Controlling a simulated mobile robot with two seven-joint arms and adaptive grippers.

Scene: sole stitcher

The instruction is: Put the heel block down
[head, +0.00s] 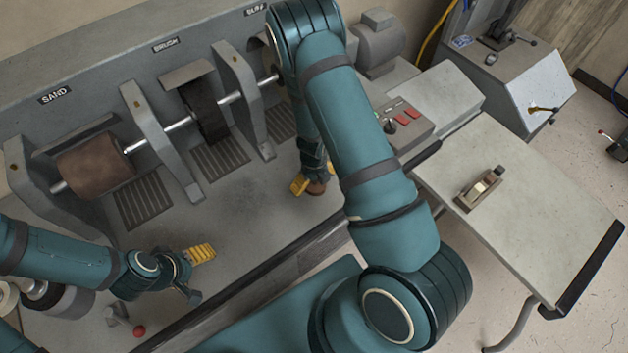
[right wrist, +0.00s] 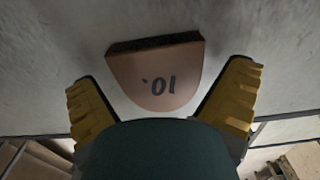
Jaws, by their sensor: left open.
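The heel block (right wrist: 158,85) is a tan, D-shaped piece with a dark flat edge and the mark "10" on its face. It also shows in the head view (head: 317,188), small and partly hidden by my right gripper (head: 309,182). In the right wrist view, the yellow fingers of my right gripper stand on either side of the block with a visible gap at each side. The block appears to rest on the grey bench surface. My left gripper (head: 198,257) is open and empty, low over the bench at the left.
A finishing machine with a sanding drum (head: 95,165), a brush wheel (head: 205,105) and grey brackets runs along the back. A side table (head: 530,215) at the right holds a small plane-like tool (head: 480,187). A red ball knob (head: 139,331) is near my left arm.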

